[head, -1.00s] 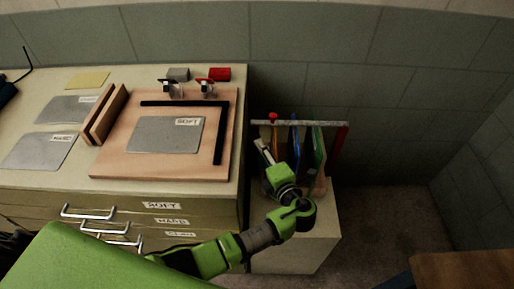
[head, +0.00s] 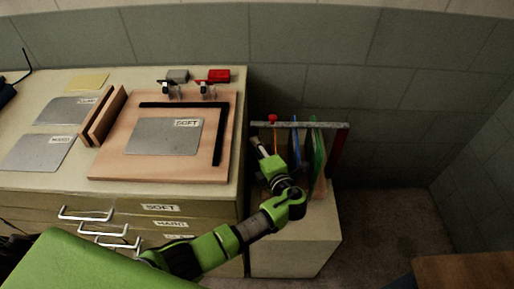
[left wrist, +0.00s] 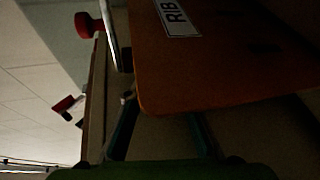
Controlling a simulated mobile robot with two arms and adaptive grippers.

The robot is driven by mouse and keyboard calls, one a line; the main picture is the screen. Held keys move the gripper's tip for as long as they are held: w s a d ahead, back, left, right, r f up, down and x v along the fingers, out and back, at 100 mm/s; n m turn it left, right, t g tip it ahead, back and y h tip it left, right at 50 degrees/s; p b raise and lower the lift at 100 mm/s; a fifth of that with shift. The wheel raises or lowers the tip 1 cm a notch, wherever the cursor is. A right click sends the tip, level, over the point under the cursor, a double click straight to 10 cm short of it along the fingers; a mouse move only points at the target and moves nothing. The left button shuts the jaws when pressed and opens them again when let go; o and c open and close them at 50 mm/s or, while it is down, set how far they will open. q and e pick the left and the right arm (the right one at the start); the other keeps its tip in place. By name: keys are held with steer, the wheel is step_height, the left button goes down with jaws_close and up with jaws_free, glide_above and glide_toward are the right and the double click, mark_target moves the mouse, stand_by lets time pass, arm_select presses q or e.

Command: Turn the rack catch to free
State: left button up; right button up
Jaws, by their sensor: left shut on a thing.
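The rack (head: 335,126) stands on a low cabinet right of the bench, its pale bar across the top. A red knob (head: 272,118) sits at the bar's left; in the left wrist view the red knob (left wrist: 86,25) is beside a metal rod. I take it for the catch; its setting is unclear. My left gripper (head: 256,142) is at the rack's left end, just below the knob. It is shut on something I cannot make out. My right gripper is out of view.
Blue (head: 296,140) and green (head: 318,150) panels stand in the rack. The bench at left holds a wooden board (head: 105,165) with a sheet labelled SOFT (head: 160,138). A brown surface (head: 465,272) is at lower right. Floor between is clear.

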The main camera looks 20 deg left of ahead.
arm_select(q)
steer(key=n+h+p, duration=0.1)
steer(key=p, duration=0.2)
steer(key=n+h+p, duration=0.1)
steer(key=n+p, duration=0.1)
steer(key=p, duration=0.2)
steer(key=n+h+p, duration=0.1)
steer(key=p, duration=0.3)
steer(key=shift+s+a+r+n+h, duration=0.1)
steer(key=shift+a+r+n+h, duration=0.05)
steer(key=shift+a+n+h, duration=0.2)
steer(key=shift+d, duration=0.1)
steer(key=o, duration=1.1)
